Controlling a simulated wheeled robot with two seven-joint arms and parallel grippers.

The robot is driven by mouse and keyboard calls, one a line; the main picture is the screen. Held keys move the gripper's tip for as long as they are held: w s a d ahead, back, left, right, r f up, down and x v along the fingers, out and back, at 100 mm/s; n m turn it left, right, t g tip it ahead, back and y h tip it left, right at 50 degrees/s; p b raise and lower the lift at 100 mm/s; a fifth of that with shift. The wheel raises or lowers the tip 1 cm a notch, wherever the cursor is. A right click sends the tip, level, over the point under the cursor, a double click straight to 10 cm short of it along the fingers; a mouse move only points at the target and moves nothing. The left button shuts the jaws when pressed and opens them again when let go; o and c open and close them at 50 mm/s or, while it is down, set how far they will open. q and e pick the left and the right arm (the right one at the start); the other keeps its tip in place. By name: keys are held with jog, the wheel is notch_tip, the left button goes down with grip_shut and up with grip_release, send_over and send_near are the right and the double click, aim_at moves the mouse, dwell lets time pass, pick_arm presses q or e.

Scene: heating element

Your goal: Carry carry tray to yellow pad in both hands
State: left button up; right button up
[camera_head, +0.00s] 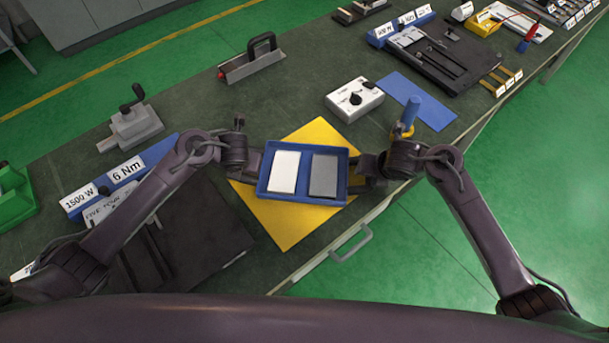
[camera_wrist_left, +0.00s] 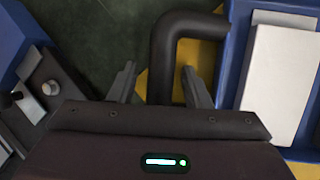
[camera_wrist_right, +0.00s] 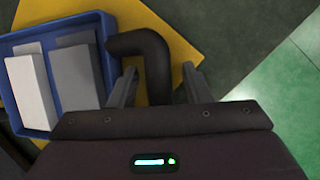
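The blue carry tray (camera_head: 307,200) is over the yellow pad (camera_head: 283,228) at the bench's front edge; the head view cannot settle whether it touches. It holds a white block (camera_head: 284,171) and a grey block (camera_head: 323,175). My left gripper (camera_head: 254,161) is at its left end, where the left wrist view shows a black handle (camera_wrist_left: 180,35) between open fingers (camera_wrist_left: 160,75), with a gap. My right gripper (camera_head: 366,165) is at the right end, with the other black handle (camera_wrist_right: 140,42) between open fingers (camera_wrist_right: 160,72), gaps beside it.
A white box with black knobs (camera_head: 343,98) stands behind the tray, beside a blue mat (camera_head: 430,110) and a blue-handled tool (camera_head: 408,113). Blue labelled holders (camera_head: 125,175) lie left. A drawer handle (camera_head: 352,245) sticks out in front.

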pick_arm(q)
jog(key=shift+r, duration=0.1)
jog(key=shift+s+d+r, duration=0.15)
jog(key=shift+r, duration=0.15)
jog(key=v, duration=1.1)
pick_arm(e)
jog(key=v, duration=1.2)
jog(key=shift+d, duration=0.1)
dwell(0.5)
